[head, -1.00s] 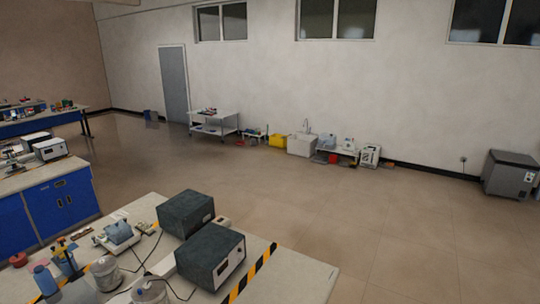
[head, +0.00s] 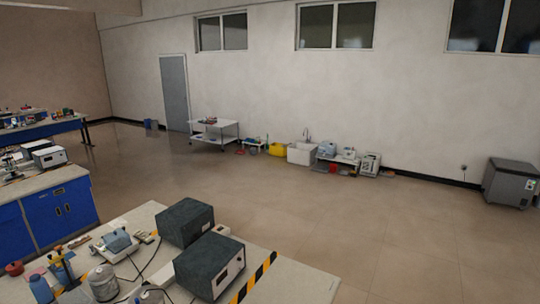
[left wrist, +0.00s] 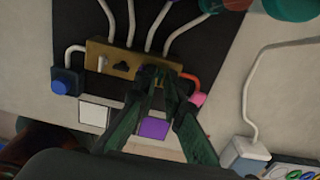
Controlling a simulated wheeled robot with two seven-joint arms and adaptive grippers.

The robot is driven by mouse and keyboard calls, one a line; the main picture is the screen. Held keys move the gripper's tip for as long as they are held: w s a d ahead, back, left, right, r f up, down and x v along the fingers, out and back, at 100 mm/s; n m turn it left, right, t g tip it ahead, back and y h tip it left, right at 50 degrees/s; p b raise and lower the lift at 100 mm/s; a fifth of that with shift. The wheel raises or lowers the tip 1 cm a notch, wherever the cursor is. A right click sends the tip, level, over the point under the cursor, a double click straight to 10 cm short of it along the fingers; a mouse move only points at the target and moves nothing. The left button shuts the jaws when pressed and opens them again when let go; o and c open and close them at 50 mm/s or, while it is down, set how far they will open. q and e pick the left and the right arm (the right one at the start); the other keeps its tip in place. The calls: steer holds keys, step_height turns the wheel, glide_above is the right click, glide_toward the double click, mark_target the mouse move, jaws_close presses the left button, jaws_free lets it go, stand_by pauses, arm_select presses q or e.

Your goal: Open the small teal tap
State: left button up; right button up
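In the left wrist view a brass block (left wrist: 105,62) with several pale tubes stands on a dark mat. My left gripper (left wrist: 158,76) has dark green fingers that slope together to tips at the block's right part. The tips look close together; whether they hold something there is hidden. I cannot pick out a small teal tap for sure; the fingertips cover that part of the block. A blue knob (left wrist: 60,87) is left of the block, and a pink knob (left wrist: 197,99) on a red bent pipe is right of it. My right gripper is not in view.
A white square (left wrist: 94,114) and a purple square (left wrist: 154,128) lie below the block. A teal round thing (left wrist: 290,8) is at the upper right. In the head view a bench (head: 300,287) bears dark boxes (head: 209,264); open floor lies beyond.

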arm_select(q)
steer(key=shift+f, duration=0.35)
steer(key=shift+r, duration=0.35)
steer(key=shift+c, duration=0.2)
jaws_close()
steer(key=n+p, duration=0.2)
steer(key=n, duration=0.1)
steer(key=n+p, duration=0.1)
steer(key=shift+r+p, duration=0.25)
steer(key=shift+p, duration=0.15)
steer(key=n+p, duration=0.1)
steer(key=n, duration=0.1)
steer(key=shift+f+n, duration=0.1)
steer(key=shift+n, duration=0.2)
steer(key=shift+f, duration=0.15)
